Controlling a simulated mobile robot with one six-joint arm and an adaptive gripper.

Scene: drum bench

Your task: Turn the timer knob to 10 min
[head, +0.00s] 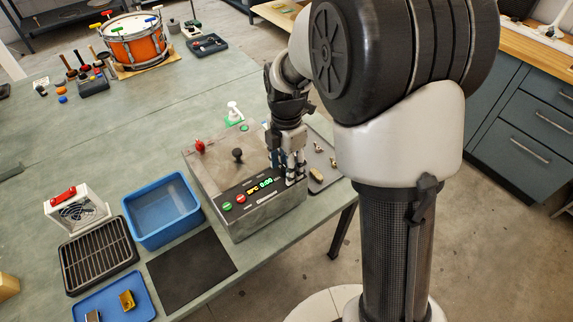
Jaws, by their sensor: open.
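The grey control box (213,166) stands near the bench's right edge. Its sloped front panel carries a lit display (260,186), a green button (227,206) and a red button (240,198). A black ball-topped lever (238,154) and a red knob (199,146) rise from its top. My gripper (290,180) points down at the right end of the panel, with its fingers apart. The timer knob cannot be made out; the fingers cover that part of the panel. I cannot tell whether the fingers touch anything. The display digits are too small to read surely.
A grey tray (326,186) with small parts sits close behind my gripper. An orange drum (153,47) stands far back.

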